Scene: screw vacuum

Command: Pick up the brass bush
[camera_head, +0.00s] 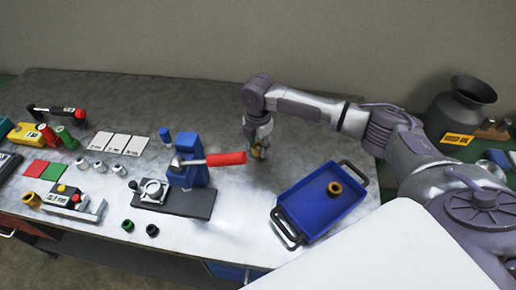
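A brass-coloured ring-shaped bush (334,188) with a dark centre lies in the blue tray on the right part of the table. Another brass-coloured round piece (32,199) sits at the table's left front. My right gripper (258,152) points down over the table's bare surface, behind and to the left of the tray, apart from the bush in it. A small yellowish patch shows at its fingertips. It is too small to tell whether the fingers are open, shut or holding something. My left gripper is out of view.
The blue tray (293,208) has dark raised handles. A blue press (187,172) with a red lever stands left of my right gripper. White plates (120,143), several small cylinders and coloured tools fill the left side. A dark grey jug (460,108) stands at the right.

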